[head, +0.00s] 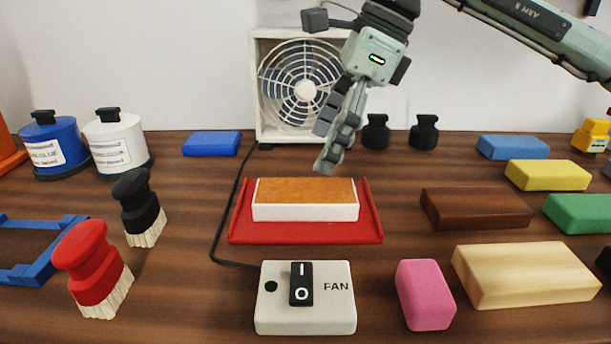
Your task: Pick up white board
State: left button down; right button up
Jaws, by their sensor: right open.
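The white board (305,212) is a flat white block with an orange-brown top. It lies in the red tray (305,235) at the middle of the counter. My right gripper (328,152) is open and empty, above and just behind the board, fingers pointing down. It looks apart from the board, though the exact gap is hard to judge. The fingers are seen nearly edge-on. My left gripper is not in view.
A white fan (303,85) stands behind the tray, its switch box (305,298) in front. A red brush (92,268) and a black brush (139,206) stand left. Brown (475,208), pink (425,295) and pale wood (525,275) blocks lie right.

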aim_at(307, 190)
jog(key=shift+w+d+f, duration=0.1)
jog(key=shift+d+f, duration=0.1)
jog(key=shift+f, duration=0.1)
jog(key=x, duration=0.6)
jog(key=shift+s+d+f+p, duration=0.15)
jog(key=shift+s+f+p, duration=0.1)
jog(key=shift+s+p, duration=0.15)
jog(key=shift+f, duration=0.25)
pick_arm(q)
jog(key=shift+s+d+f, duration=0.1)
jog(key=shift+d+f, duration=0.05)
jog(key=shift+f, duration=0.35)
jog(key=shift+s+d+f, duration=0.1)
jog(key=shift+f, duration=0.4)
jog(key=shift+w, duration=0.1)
pick_arm(e)
jog(key=shift+c, duration=0.3)
jog(key=shift+c, duration=1.3)
jog(key=c, duration=1)
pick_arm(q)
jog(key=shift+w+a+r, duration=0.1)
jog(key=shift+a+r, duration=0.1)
pick_arm(e)
jog(key=shift+c, duration=0.2)
jog(key=shift+r, duration=0.15)
